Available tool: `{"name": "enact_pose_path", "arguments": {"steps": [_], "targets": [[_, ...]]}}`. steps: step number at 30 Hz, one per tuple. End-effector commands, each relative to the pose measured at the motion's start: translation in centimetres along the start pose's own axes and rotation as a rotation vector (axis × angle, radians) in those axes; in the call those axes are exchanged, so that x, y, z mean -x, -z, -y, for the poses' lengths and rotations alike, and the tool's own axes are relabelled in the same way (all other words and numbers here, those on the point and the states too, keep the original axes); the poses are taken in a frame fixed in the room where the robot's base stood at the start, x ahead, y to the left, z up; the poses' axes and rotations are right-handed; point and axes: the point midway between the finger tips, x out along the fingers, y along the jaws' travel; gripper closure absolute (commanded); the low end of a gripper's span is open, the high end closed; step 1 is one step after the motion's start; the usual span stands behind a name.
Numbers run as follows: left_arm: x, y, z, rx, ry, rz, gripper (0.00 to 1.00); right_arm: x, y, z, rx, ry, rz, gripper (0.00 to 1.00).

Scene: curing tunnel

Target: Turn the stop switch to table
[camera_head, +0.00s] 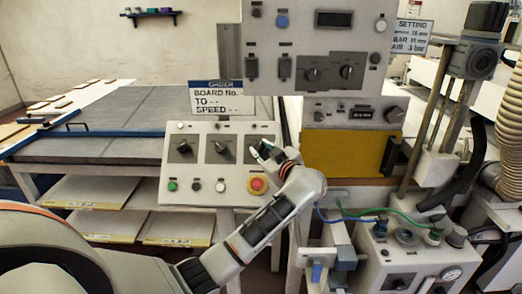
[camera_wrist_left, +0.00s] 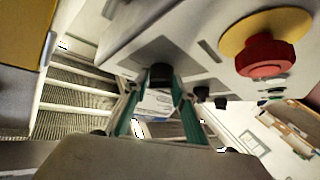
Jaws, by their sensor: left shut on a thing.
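A sloped grey control panel (camera_head: 190,200) holds a row of black rotary switches. The left one (camera_head: 183,148) and the middle one (camera_head: 221,148) are clear in the head view. My left gripper (camera_head: 263,150) is at the right-hand switch and hides most of it. In the left wrist view, the green fingers of my left gripper (camera_wrist_left: 160,100) are shut on that black switch knob (camera_wrist_left: 160,74), one on each side. The labels are too small to read, so I cannot tell which position the switch points to. My right gripper is not in view.
A red emergency button (camera_head: 257,185) on a yellow ring sits just below my left gripper; it is also close in the left wrist view (camera_wrist_left: 265,57). Green, black and white buttons line the panel's lower row. A blue-edged table (camera_head: 110,125) lies to the left.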

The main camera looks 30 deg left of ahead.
Motion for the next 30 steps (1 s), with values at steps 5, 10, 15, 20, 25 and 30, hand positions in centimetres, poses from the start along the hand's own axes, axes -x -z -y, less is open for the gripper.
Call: {"name": "enact_pose_path", "arguments": {"steps": [5,10,15,20,25,30], "targets": [[0.12,-0.17,-0.33,0.12,0.122,0.017,0.96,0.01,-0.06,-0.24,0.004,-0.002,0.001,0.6],[0.07,-0.09,-0.49,0.223,0.227,0.025,0.96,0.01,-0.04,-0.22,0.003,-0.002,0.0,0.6],[0.0,0.02,-0.59,0.311,0.315,0.031,0.96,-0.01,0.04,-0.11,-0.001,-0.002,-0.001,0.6],[-0.06,0.08,-0.62,0.373,0.378,0.035,0.96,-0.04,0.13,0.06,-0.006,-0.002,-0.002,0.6],[-0.13,0.13,-0.62,0.415,0.42,0.037,0.96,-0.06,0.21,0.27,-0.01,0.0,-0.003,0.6],[-0.17,0.14,-0.59,0.436,0.441,0.038,0.96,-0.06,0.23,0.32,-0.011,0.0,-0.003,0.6]]}}
